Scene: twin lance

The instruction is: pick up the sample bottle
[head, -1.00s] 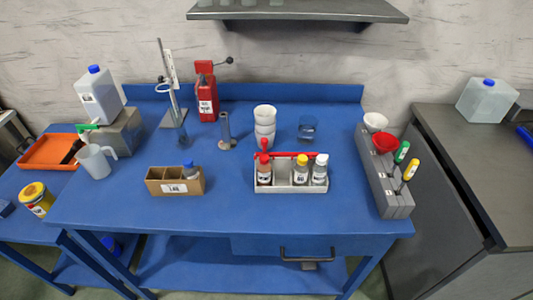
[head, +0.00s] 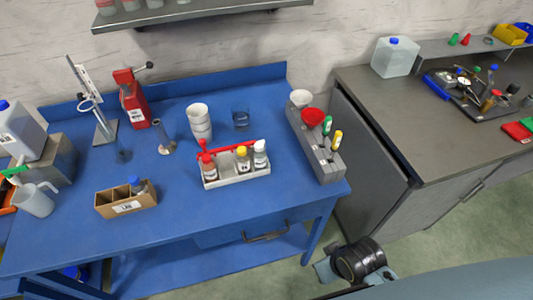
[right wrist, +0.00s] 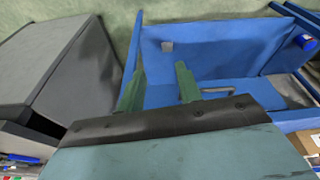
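I cannot tell which bottle is the sample bottle. A small blue-capped bottle (head: 138,187) stands in one end of a brown divided box (head: 125,206) on the blue table. A white carrier (head: 237,178) with a red handle holds a red-capped bottle (head: 209,168), a yellow-capped bottle (head: 243,160) and a white-capped bottle (head: 260,154). In the right wrist view my right gripper (right wrist: 158,88) has its two green fingers apart with nothing between them, beside the blue table. Part of my right arm shows at the lower right of the head view. My left gripper is out of view.
On the blue table (head: 180,227) are stacked white cups (head: 199,122), a blue glass (head: 240,117), a metal stand (head: 104,125), a red device (head: 131,98) and a grey rack (head: 316,151) with funnels. A grey cabinet (head: 400,140) stands to the right. The table's front strip is clear.

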